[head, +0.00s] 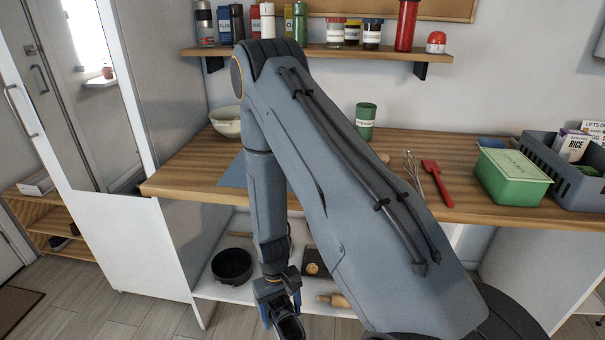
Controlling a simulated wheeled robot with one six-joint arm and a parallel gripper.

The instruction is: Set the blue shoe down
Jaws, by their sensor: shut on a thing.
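My gripper (280,312) is low at the bottom of the head view, in front of the lower shelf of the counter. It is shut on the blue shoe (289,328), of which only a small dark and bluish part shows at the bottom edge. The rest of the shoe is hidden by the gripper or cut off by the frame. I cannot tell whether the shoe touches anything below it.
A white lower shelf (211,288) under the wooden counter (190,178) holds a black pot (232,266) and a rolling pin (335,300). A low wooden rack (45,240) with shelves stands at far left. Open floor (110,310) lies between them. A green box (512,178) sits on the counter.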

